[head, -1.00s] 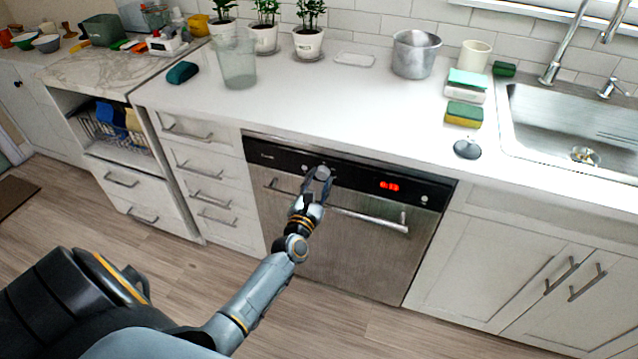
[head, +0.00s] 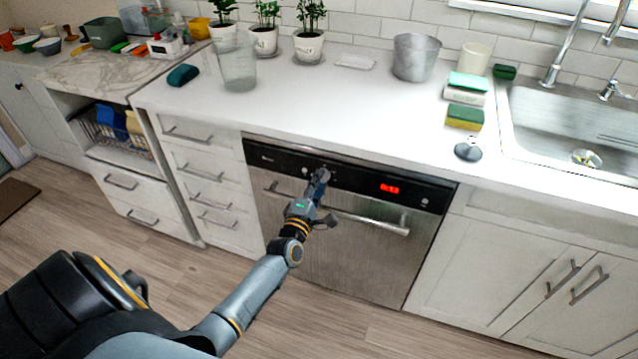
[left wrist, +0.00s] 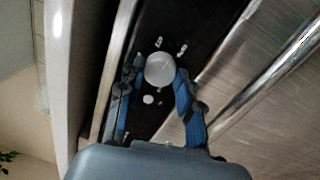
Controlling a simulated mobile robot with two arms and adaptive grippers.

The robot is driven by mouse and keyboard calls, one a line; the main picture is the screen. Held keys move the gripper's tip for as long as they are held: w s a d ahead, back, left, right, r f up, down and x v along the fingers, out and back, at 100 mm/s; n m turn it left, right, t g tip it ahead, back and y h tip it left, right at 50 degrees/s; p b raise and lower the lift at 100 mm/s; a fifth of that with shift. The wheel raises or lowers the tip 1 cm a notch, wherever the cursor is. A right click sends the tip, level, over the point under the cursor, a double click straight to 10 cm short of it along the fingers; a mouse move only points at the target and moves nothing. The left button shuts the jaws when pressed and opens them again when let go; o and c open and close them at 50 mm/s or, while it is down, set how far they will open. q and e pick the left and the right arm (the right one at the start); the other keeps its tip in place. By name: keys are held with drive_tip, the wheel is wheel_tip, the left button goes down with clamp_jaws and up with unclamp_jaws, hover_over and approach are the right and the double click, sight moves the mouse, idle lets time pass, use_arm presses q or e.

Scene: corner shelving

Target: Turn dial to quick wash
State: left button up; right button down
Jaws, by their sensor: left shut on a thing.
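The dishwasher (head: 345,245) has a steel front, a black control strip (head: 270,155) and a red lit display (head: 389,188). My left gripper (head: 322,176) is at the middle of the strip and covers the dial in the head view. In the left wrist view the dial (left wrist: 159,69) is a round pale knob between the two blue-padded fingers of my left gripper (left wrist: 158,84). The fingers are shut on its sides. The dial's pointer and setting cannot be read. My right gripper is in neither view.
A bar handle (head: 375,221) runs across the dishwasher door below the strip. It also shows in the left wrist view (left wrist: 270,80). The white counter (head: 330,110) overhangs the strip. Small marks and a small button (left wrist: 148,99) lie around the dial.

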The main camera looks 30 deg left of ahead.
use_arm(q)
drive_tip(key=m, duration=0.4)
drive_tip(key=shift+p, duration=0.35)
drive_tip(key=m+p, duration=0.1)
drive_tip(key=m, duration=0.3)
drive_tip(key=shift+m+h, duration=0.3)
drive_tip(key=shift+m, duration=0.1)
drive_tip(key=m+p, duration=0.1)
drive_tip(key=m, duration=0.3)
drive_tip(key=shift+m+p, duration=0.3)
drive_tip(key=shift+p, duration=0.1)
drive_tip(key=m+p, duration=0.1)
drive_tip(key=m, duration=0.3)
drive_tip(key=shift+g, duration=0.3)
drive_tip(key=shift+m, duration=0.3)
drive_tip(key=o, duration=1.1)
drive_tip(key=shift+a, duration=0.1)
drive_tip(key=shift+o, duration=0.2)
drive_tip(key=shift+s, duration=0.15)
